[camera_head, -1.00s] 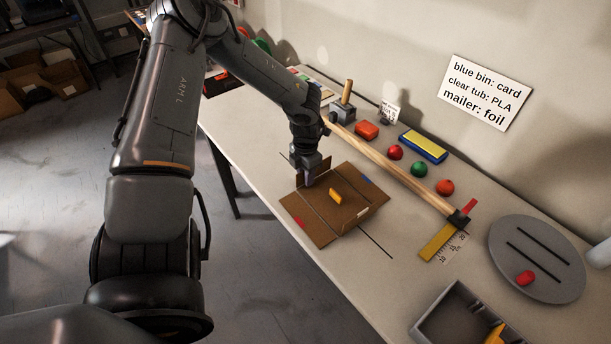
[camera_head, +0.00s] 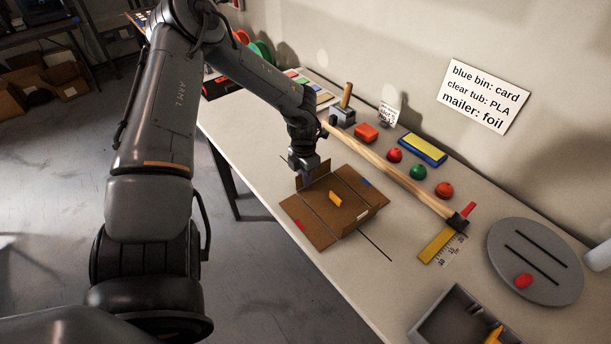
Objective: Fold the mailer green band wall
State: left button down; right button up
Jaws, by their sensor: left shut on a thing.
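The mailer (camera_head: 318,222) is a brown cardboard blank on the table, with several flaps around a middle panel. A red mark shows on its near left flap, a blue mark on its far right flap and a pale mark on its right side. A small orange-yellow piece (camera_head: 335,199) lies on the middle panel. At the far left edge a cardboard wall (camera_head: 319,170) stands raised. My left gripper (camera_head: 303,180) points down there, shut on this wall. I see no green band; the gripper may hide it. My right gripper is not in view.
A wooden rod (camera_head: 390,170) runs along the table behind the mailer, with red and green balls, an orange block and a yellow-blue block beyond it. A yellow ruler (camera_head: 437,246), a grey disc (camera_head: 530,270) and a grey bin (camera_head: 440,318) are to the right.

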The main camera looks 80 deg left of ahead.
pick_arm(q)
jog(key=shift+s+a+r+t+h+p, duration=0.15)
jog(key=shift+a+t+h+p, duration=0.25)
jog(key=shift+h+p, duration=0.7)
jog(key=shift+s+a+h+p, duration=0.1)
jog(key=shift+a+h+p, duration=0.1)
jog(key=shift+h+p, duration=0.4)
jog(key=shift+a+f+t+h, duration=0.2)
jog(key=shift+f+t+h, duration=0.2)
jog(key=shift+t+h, duration=0.1)
jog(key=shift+s+a+f+t+h, duration=0.15)
jog(key=shift+t+h, duration=0.15)
jog(key=shift+h, duration=0.4)
jog(key=c, duration=1.3)
grip_release()
